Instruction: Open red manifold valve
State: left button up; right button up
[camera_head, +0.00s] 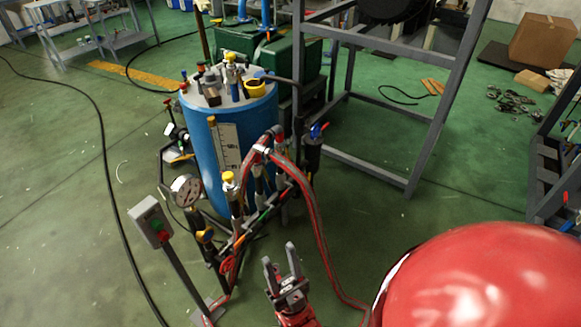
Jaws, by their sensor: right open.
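The manifold (247,228) is a low pipe assembly with hoses, fittings and coloured valves, standing in front of the blue tank (205,150). Red parts show at its upper end (273,133), and a small red and blue handle (319,130) sits just right of them. I cannot tell for certain which of these is the red valve or how its handle is set. My right gripper (280,256) is open and empty, fingers pointing up the picture. It appears below and right of the manifold's near end, apart from the red parts. My left gripper is not in view.
Red hoses (312,205) loop from the manifold down past my right gripper. A pressure gauge (186,190) and a grey switch box (150,221) on a post stand to the left. A grey metal frame (425,137) stands behind right. Green floor is open at far left.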

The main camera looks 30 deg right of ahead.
aim_at(283, 195)
jog(key=i+l+z, duration=0.35)
jog(key=i+l, duration=0.2)
jog(key=i+l+z, duration=0.35)
jog(key=i, duration=0.3)
